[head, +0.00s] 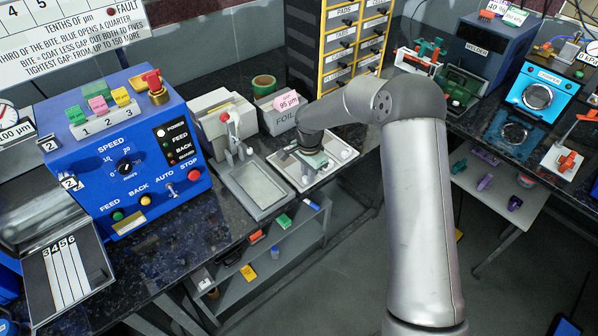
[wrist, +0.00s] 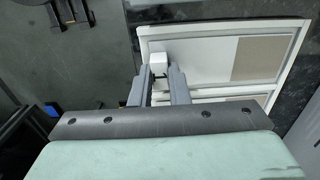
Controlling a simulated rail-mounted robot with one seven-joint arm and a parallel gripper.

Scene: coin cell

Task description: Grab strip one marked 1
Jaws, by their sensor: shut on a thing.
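A pale tray (head: 283,172) lies on the dark bench in the middle of the head view, with small white knobs on it. My gripper (head: 314,160) is down over this tray and hides part of it. In the wrist view, my gripper (wrist: 161,82) has its fingers close together on a small white block (wrist: 159,58). The block sits at the left end of a flat white strip (wrist: 205,62) with a tan patch (wrist: 268,57). A second similar strip (wrist: 232,106) lies beside it, partly hidden by my fingers. I cannot read a number 1 on either strip.
A grey shallow tray with a lever press (head: 258,187) stands left of the strip tray. The blue control box (head: 120,155) is farther left. A drawer cabinet (head: 345,45) stands behind. Open floor lies to the front right.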

